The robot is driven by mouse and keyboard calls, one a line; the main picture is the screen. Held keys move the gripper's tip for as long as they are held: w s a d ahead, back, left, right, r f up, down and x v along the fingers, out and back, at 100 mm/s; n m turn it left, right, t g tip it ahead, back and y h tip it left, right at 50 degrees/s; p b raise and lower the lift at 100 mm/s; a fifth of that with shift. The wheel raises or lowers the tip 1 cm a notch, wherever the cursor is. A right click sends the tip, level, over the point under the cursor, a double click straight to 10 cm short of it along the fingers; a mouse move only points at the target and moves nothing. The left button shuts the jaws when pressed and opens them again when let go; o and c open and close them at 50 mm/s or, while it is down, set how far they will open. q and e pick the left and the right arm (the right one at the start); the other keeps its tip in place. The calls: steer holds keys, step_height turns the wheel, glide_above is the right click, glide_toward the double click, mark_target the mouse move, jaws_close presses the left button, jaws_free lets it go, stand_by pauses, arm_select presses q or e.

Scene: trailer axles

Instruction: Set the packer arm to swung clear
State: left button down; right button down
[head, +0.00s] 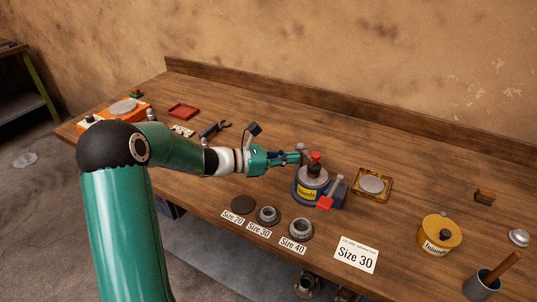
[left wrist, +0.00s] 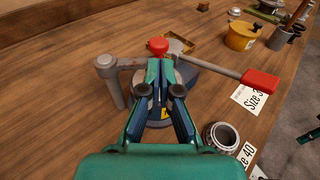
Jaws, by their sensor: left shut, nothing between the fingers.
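The bearing packer (head: 309,186) is a blue-grey round unit with a yellow label on the bench; it also shows in the left wrist view (left wrist: 200,75). Its grey packer arm (left wrist: 128,63) runs from an upright post on the left to a red knob (left wrist: 158,45) over the middle of the packer. A grey lever with a red grip (left wrist: 260,79) sticks out to the right. My left gripper (head: 299,158) is shut and empty, its fingertips (left wrist: 160,66) close to the arm just below the knob in the picture; I cannot tell whether they touch. My fingers hide part of the packer.
Bearings (head: 268,215) and a dark disc (head: 243,204) lie in front with size labels. A Size 30 card (head: 356,255) lies to the right. A square tray (head: 388,186), yellow tin (head: 440,233) and grey cup (head: 484,286) stand further right. Bench behind the packer is clear.

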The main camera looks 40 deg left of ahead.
mark_target(312, 157)
arm_select(q)
steer(key=shift+p+x, duration=0.4)
steer(key=shift+x, duration=1.45)
